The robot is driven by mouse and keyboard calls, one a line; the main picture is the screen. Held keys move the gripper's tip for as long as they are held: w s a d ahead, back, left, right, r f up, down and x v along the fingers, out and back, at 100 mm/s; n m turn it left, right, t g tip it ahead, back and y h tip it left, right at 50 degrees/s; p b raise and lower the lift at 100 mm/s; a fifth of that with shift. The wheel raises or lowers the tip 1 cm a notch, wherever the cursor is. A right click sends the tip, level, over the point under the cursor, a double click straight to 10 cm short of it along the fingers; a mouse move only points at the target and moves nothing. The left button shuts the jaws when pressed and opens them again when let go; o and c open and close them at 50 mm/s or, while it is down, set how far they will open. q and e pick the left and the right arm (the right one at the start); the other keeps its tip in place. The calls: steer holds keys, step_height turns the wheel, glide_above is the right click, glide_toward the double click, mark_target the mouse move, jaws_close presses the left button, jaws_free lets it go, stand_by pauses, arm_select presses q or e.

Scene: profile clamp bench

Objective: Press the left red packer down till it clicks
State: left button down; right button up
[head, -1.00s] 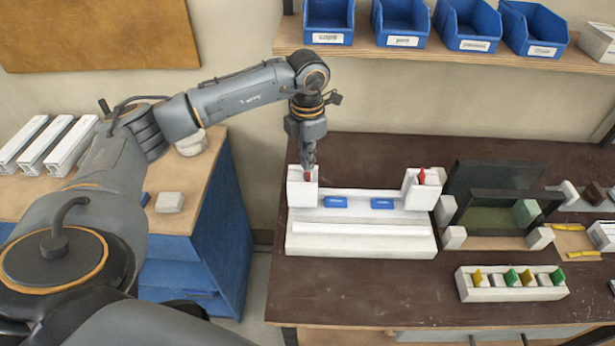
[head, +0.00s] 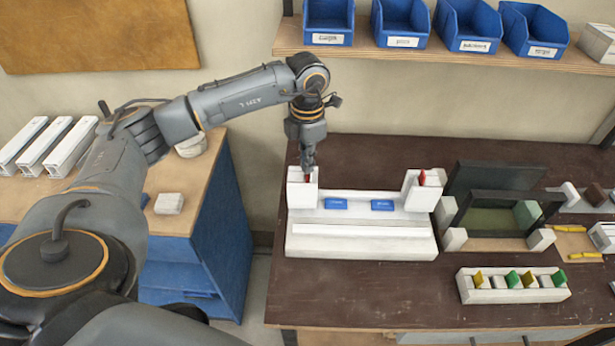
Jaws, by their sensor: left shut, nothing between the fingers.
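The white clamp fixture (head: 361,246) stands on the dark bench, with an upright white block at each end. The left red packer (head: 307,177) shows as a small bit of red at the top of the left block (head: 302,195). My left gripper (head: 308,172) is shut and points down right over it, hiding most of it; I cannot tell whether the tips touch it. The right red packer (head: 422,177) stands up from the right block (head: 421,192). Two blue pieces (head: 335,204) (head: 382,205) lie between the blocks. My right gripper is not in view.
A white rack (head: 511,285) with yellow and green pieces sits at the front right. A dark frame (head: 500,215) stands right of the fixture. Blue bins (head: 402,22) line the shelf above. The bench front is clear left of the rack.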

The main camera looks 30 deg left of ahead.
arm_select(q)
steer(key=shift+r+p, duration=1.85)
steer(key=shift+r, duration=1.6)
steer(key=shift+f, duration=0.1)
